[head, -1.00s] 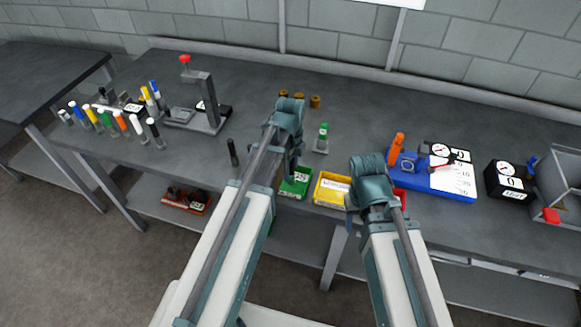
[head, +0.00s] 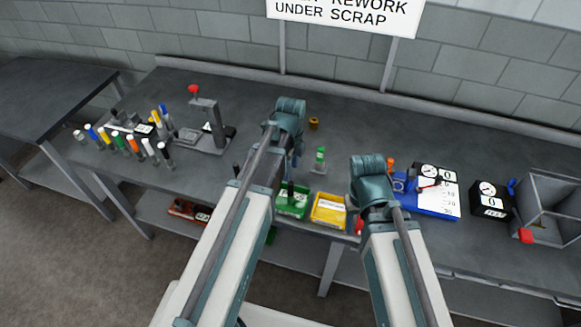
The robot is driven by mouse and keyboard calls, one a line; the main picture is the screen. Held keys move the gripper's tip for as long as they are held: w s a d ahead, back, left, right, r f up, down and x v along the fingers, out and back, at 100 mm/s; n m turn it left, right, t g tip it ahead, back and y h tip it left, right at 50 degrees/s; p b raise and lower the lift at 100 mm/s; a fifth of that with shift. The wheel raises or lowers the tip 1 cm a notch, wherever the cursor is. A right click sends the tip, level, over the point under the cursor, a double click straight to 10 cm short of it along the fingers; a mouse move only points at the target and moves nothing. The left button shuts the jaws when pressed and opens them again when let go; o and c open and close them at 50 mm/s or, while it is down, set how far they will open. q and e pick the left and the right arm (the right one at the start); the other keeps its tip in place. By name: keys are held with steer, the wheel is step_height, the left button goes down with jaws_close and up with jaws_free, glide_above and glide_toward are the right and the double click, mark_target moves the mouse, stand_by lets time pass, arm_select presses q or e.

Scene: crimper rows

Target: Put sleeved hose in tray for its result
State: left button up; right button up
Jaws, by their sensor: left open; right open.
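A green tray (head: 300,207) and a yellow tray (head: 328,211) sit side by side at the bench's front edge. Part of a red tray (head: 359,227) shows beside my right gripper. A short dark cylinder (head: 291,190) stands upright at the green tray; it may be the sleeved hose, but its sleeve is too small to make out. My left gripper (head: 291,172) points down above and behind the green tray, open, its fingers partly hidden by its arm. My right gripper (head: 355,205) is open and empty near the red tray, its fingers mostly hidden.
A press with a red knob (head: 207,122) and a row of coloured-tipped tools (head: 125,142) stand left. A green-topped item (head: 320,158) stands behind the trays. A blue gauge board (head: 432,203), a dial box (head: 489,199) and a grey bin (head: 550,195) are right. A sign hangs above.

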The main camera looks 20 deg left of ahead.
arm_select(q)
steer(key=s+d+n+y, duration=0.1)
steer(key=s+d+n, duration=0.9)
steer(key=s+n, duration=0.4)
steer(key=n, duration=0.2)
steer(key=shift+s+d+r+n, duration=0.15)
steer(key=shift+d+r+n, duration=0.1)
steer(key=shift+d+n, duration=0.05)
step_height(320, 180, down, 8)
steer(key=b, duration=0.8)
steer(key=shift+f, duration=0.2)
